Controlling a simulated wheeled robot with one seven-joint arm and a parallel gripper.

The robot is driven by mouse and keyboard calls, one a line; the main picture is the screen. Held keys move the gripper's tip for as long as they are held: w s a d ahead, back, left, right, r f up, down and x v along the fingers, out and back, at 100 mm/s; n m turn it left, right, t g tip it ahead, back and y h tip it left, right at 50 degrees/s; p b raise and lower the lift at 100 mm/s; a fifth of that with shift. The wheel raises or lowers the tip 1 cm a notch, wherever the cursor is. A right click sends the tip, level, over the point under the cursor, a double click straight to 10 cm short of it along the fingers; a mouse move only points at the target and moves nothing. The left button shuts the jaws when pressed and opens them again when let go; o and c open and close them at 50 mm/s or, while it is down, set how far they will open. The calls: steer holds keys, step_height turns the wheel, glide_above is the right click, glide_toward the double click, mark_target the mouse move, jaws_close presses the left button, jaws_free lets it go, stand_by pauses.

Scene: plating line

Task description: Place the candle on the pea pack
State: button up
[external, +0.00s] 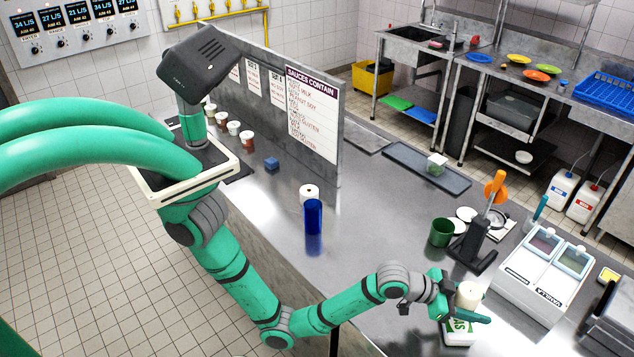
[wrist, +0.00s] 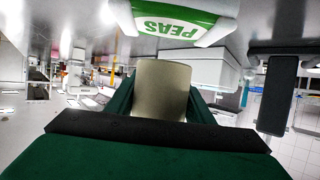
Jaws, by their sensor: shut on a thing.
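The candle (external: 468,294) is a short cream cylinder. My gripper (external: 466,309) is shut on it at the right front of the steel counter. In the wrist view the candle (wrist: 161,88) stands between the two green fingers (wrist: 160,105). The pea pack (external: 458,331) is white and green, and lies on the counter just under the gripper in the external view. In the wrist view the pea pack (wrist: 178,20) shows its PEAS label at the top, close to the candle's end. I cannot tell whether the candle touches the pack.
A blue cylinder (external: 313,217) stands mid-counter.

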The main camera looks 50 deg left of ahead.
steer(key=shift+w+d+f, duration=0.25)
steer(key=shift+f, duration=1.65)
steer(key=shift+f, duration=0.15)
steer(key=o, duration=1.2)
steer(key=shift+s+a+r, duration=0.15)
steer(key=shift+r, duration=0.05)
steer(key=v, duration=1.1)
steer(key=shift+s+a+r, duration=0.2)
steer(key=shift+a, duration=0.05)
